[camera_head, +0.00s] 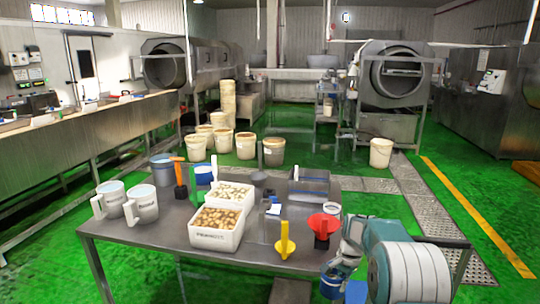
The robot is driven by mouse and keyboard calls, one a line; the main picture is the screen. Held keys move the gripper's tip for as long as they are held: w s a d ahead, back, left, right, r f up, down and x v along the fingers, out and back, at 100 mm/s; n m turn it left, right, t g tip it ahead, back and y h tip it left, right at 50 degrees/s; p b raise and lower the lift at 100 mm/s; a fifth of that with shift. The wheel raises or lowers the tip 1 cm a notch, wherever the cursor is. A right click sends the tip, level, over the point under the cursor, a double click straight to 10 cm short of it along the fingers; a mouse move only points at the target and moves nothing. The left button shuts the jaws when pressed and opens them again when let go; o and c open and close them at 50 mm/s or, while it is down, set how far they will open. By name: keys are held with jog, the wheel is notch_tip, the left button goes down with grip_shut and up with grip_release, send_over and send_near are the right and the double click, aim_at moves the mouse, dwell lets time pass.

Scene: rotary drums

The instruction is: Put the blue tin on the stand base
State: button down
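My gripper (338,268) is at the lower right, by the table's front edge. A blue tin (331,288) shows directly below its fingers, in front of the table edge. The fingers overlap the tin's top, and I cannot tell whether they grip it or are only close to it. I cannot clearly make out the stand base; a dark flat-topped object (290,291) at the bottom edge, left of the blue tin, is partly cut off.
The metal table (170,238) holds two white jugs, two white crates (217,228), a yellow funnel (285,240), a red funnel (323,226) and a metal tray (310,185). Several buckets stand behind on the green floor. Bare tabletop lies at the front left.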

jog(key=s+a+f+n+h, duration=0.1)
jog(key=s+a+f+n, duration=0.4)
jog(key=s+f+n, duration=0.2)
jog(key=s+n, duration=0.2)
jog(key=n, duration=0.1)
jog(key=shift+a+f+n+g, duration=0.15)
jog(key=shift+a+n+g, duration=0.15)
